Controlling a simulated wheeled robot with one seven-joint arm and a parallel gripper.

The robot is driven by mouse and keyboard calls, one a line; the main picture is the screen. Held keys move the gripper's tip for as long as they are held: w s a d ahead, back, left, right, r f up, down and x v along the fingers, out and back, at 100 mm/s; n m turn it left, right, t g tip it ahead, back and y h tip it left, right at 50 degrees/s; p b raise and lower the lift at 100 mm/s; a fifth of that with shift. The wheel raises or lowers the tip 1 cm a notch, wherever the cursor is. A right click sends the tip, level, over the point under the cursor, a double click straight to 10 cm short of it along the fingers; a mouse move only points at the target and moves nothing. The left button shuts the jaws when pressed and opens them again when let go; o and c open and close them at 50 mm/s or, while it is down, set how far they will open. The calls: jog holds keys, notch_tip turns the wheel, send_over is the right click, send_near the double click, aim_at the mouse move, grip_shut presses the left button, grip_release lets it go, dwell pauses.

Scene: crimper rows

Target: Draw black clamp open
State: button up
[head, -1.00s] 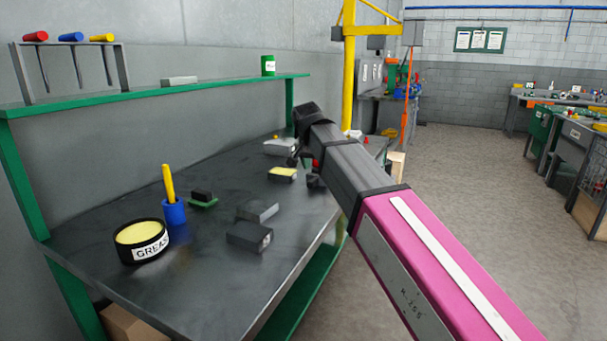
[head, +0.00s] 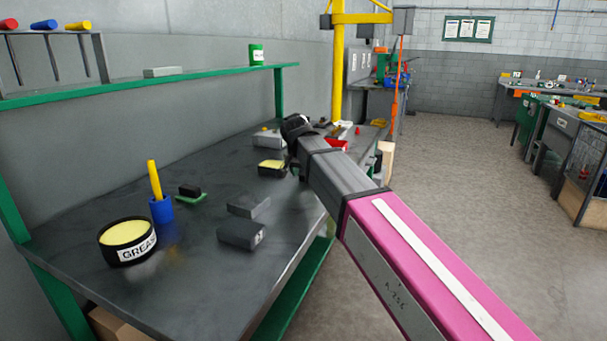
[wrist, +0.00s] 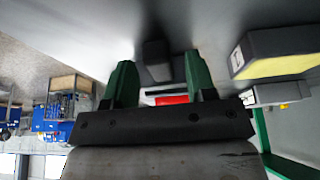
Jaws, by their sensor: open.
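My gripper shows in the wrist view (wrist: 160,78) with its two green fingers apart and nothing between the tips. A dark block (wrist: 155,50) lies beyond the gap between the fingers, apart from them; it may be the black clamp, but I cannot tell for sure. In the head view my forearm hides my gripper, near the right edge of the bench. A small black piece on a green base (head: 190,192) sits mid-bench there. Whether any clamp is open or shut is too small to tell.
Two grey blocks (head: 242,235) (head: 248,207), a grease tin (head: 127,242) and a blue cup (head: 161,209) stand on the bench (head: 190,285). A red object (wrist: 172,99) lies near my fingers.

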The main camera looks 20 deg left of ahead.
jog(key=shift+w+f, duration=0.1)
jog(key=shift+f, duration=0.25)
jog(key=shift+c, duration=0.3)
grip_shut()
jog(key=s, duration=0.7)
jog(key=shift+a, duration=0.25)
jog(key=shift+o, duration=0.3)
grip_release()
jog(key=shift+w, duration=0.1)
jog(key=shift+r, duration=0.1)
